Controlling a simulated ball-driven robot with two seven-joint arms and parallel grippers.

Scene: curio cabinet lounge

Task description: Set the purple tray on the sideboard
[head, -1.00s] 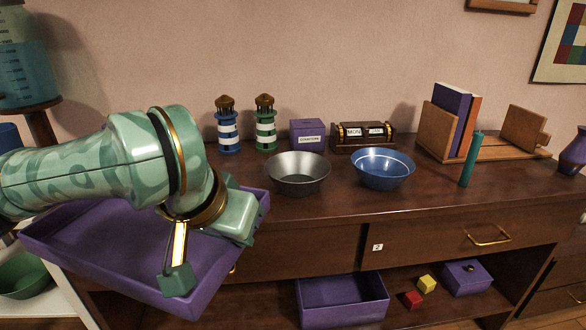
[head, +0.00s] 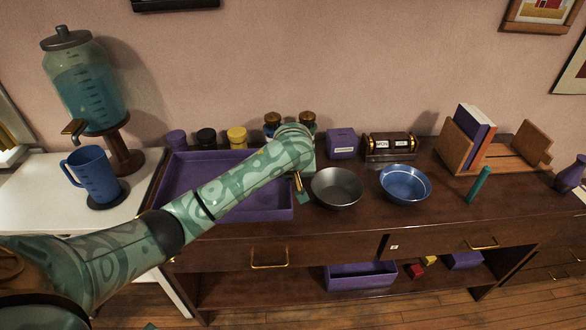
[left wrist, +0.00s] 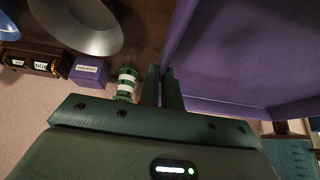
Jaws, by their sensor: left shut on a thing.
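The purple tray (head: 250,212) is level over the left end of the sideboard (head: 440,208), with its front wall near the front edge. I cannot tell whether its whole base touches the top. My left gripper (head: 302,190) is at the tray's right end and is shut on its wall. In the left wrist view the fingers (left wrist: 168,85) pinch the purple tray wall (left wrist: 178,40). My arm crosses and hides part of the tray. My right gripper is not in view.
A metal bowl (head: 337,190) stands close right of the gripper, and a blue bowl (head: 405,187) beyond it. Lidded jars, including a yellow one (head: 238,138), and lighthouse figures (head: 272,121) stand behind. A white table with a blue jug (head: 95,175) is at left.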

